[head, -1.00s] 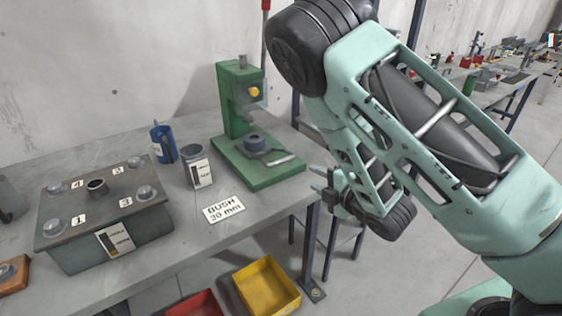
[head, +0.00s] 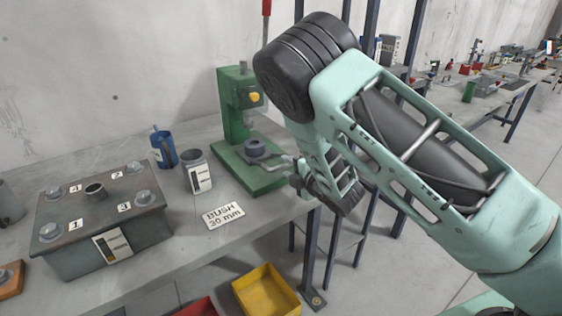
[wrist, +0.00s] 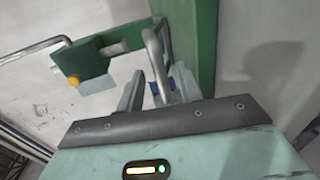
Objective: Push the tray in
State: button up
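The green press (head: 236,115) stands on the bench. Its tray (head: 270,160) sits low at the front of the press, with a dark round part (head: 256,148) on it. A bent metal handle (wrist: 154,50) shows in the wrist view in front of the green column. My gripper (wrist: 161,86) is at this handle, and the handle's bar runs between the fingers with their blue pads. I cannot tell whether the fingers press on it. In the head view my gripper (head: 289,168) is at the right front of the press, its fingertips partly hidden.
A grey box (head: 100,225) with numbered posts stands at the left. A blue cup (head: 163,149), a grey canister (head: 196,172) and a BUSH 30 mm card (head: 224,215) lie nearer the press. A yellow bin (head: 266,290) is below the bench edge.

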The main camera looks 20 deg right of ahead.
aim_at(273, 157)
jog(key=shift+p+x, duration=0.35)
jog(key=shift+x, duration=1.75)
jog(key=shift+c, duration=0.4)
grip_shut()
jog(key=shift+w+a, duration=0.15)
jog(key=shift+w, duration=0.15)
jog(key=b+x, duration=0.2)
jog(key=shift+w+a, duration=0.1)
jog(key=shift+w, duration=0.2)
jog(key=shift+w+a+r, duration=0.1)
jog(key=shift+w, duration=0.25)
jog(key=shift+r, duration=0.2)
jog(key=shift+o, duration=0.4)
grip_release()
jog(key=shift+w+f, duration=0.1)
jog(key=shift+w, duration=0.05)
